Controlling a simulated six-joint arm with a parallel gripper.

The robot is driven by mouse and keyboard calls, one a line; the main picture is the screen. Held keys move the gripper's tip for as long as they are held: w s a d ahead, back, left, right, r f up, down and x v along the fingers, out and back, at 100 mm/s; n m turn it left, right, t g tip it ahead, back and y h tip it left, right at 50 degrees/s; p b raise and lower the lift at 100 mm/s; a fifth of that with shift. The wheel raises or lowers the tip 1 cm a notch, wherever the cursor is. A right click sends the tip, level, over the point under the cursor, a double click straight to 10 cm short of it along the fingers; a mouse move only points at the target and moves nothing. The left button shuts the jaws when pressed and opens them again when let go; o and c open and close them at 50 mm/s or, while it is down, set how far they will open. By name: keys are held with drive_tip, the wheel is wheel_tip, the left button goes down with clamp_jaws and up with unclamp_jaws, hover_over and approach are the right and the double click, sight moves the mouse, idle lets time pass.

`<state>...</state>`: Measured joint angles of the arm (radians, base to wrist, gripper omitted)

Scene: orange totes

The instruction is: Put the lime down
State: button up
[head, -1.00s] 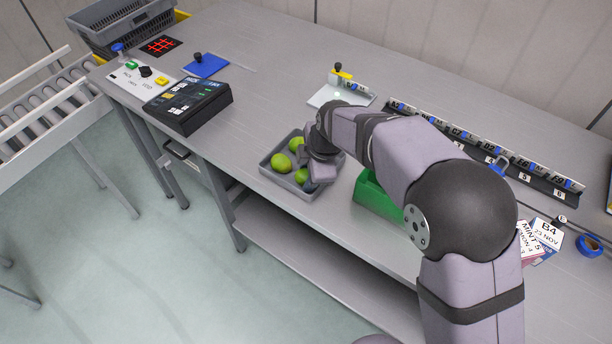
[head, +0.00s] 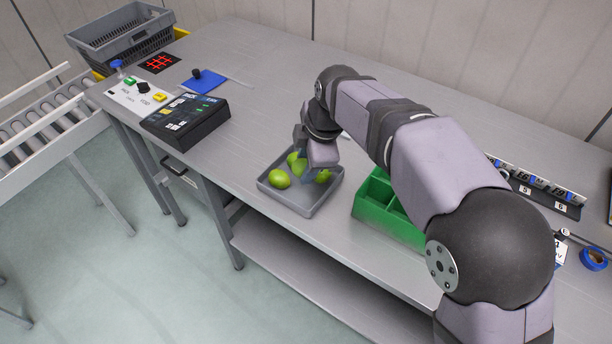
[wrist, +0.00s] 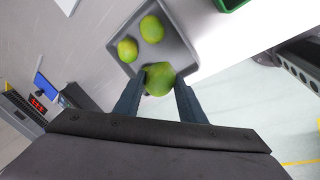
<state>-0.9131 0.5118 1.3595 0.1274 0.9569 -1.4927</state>
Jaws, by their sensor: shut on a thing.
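My gripper (wrist: 160,95) is shut on a green lime (wrist: 159,76), one finger on each side of it. In the wrist view the held lime overlaps the near edge of a grey tray (wrist: 178,45). Two other limes lie in that tray, one farther off (wrist: 152,29) and one to the left (wrist: 127,49). In the head view my gripper (head: 307,173) points down over the tray (head: 305,200). A lime (head: 280,179) shows clearly at the tray's left; other green fruit is partly hidden by my gripper. I cannot tell whether the held lime touches the tray.
A green divided bin (head: 385,212) stands close to the tray's right, beside my arm. A black keypad box (head: 186,123) and a blue pad (head: 204,82) are to the left. A grey crate (head: 120,35) is at the back left. The bench behind the tray is mostly clear.

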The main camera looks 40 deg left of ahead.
drive_tip(key=shift+r, duration=0.6)
drive_tip(key=w+d+r+m+t+p, duration=0.1)
drive_tip(key=w+d+r+m+p, duration=0.45)
drive_tip(key=w+d+r, duration=0.75)
drive_tip(key=d+h+p, duration=0.1)
drive_tip(key=d+p, duration=0.3)
drive_tip(key=d, duration=0.5)
drive_tip(key=s+d+f+n, duration=0.1)
drive_tip(key=s+f+n, duration=0.2)
drive_tip(key=f, duration=0.2)
drive_tip(key=shift+s+f+y, duration=0.15)
drive_tip(key=shift+y, duration=0.15)
wheel_tip(320, 180, down, 10)
drive_tip(key=p, duration=0.2)
drive_tip(key=shift+p, duration=0.4)
drive_tip(key=shift+f, duration=0.1)
